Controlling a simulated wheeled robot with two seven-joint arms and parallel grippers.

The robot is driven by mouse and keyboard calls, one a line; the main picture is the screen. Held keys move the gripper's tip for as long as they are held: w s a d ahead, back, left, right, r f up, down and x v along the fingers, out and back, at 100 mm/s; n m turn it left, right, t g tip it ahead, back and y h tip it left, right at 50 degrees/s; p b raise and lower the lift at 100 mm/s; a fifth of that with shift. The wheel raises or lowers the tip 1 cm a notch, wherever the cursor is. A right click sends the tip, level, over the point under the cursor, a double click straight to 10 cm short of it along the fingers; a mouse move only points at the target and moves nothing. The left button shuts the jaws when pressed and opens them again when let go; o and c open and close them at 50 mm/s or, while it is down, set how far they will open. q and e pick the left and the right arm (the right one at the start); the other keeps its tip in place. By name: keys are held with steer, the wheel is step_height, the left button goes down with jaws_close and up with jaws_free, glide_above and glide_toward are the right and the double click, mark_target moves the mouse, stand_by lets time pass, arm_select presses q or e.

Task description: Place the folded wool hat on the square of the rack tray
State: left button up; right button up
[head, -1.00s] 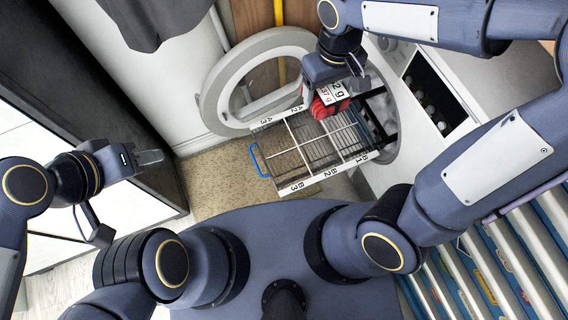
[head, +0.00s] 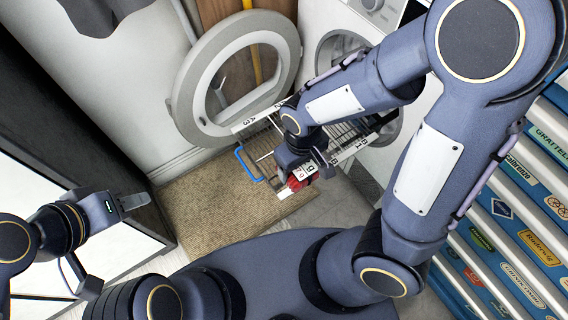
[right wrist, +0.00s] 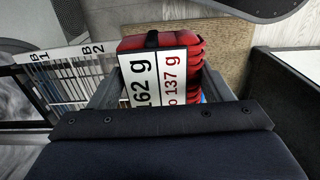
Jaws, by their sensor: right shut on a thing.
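The folded wool hat (head: 298,184) is a red bundle with a black strap and a white weight tag. My right gripper (head: 300,177) is shut on it, above the near end of the rack tray (head: 346,152). In the right wrist view the hat (right wrist: 187,44) sits between the fingers (right wrist: 160,85), its tag facing the camera. The tray is a wire rack with white labelled rails and a blue handle (head: 243,164). Labels B1 and B2 show left of the hat; the B3 end is largely hidden. My left gripper (head: 112,243) is open and empty, far left of the tray.
The tray sticks out of a white front-loading machine (head: 330,52) whose round door (head: 190,98) stands open at its left. A beige mat (head: 205,215) lies below. A blue drawer chest with stickers (head: 510,225) stands at the right.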

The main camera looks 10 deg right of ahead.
steer(key=w+f+b, duration=0.1)
steer(key=w+f, duration=0.1)
steer(key=w+a+f+b, duration=0.1)
steer(key=w+f, duration=0.1)
steer(key=w, duration=0.1)
steer(key=w+f+b, duration=0.1)
steer(key=w+f, duration=0.1)
steer(key=f, duration=0.1)
steer(key=shift+w+a+b, duration=0.15)
steer(key=shift+a+b, duration=0.15)
steer(key=shift+b, duration=0.05)
steer(key=f, duration=0.1)
steer(key=f+b, duration=0.1)
steer(key=f, duration=0.1)
steer(key=shift+w+f+b, duration=0.25)
steer(key=shift+b, duration=0.15)
steer(key=shift+r, duration=0.1)
steer(key=o, duration=0.6)
steer(key=shift+f, duration=0.2)
steer(key=o, duration=0.5)
steer(key=shift+c, duration=0.2)
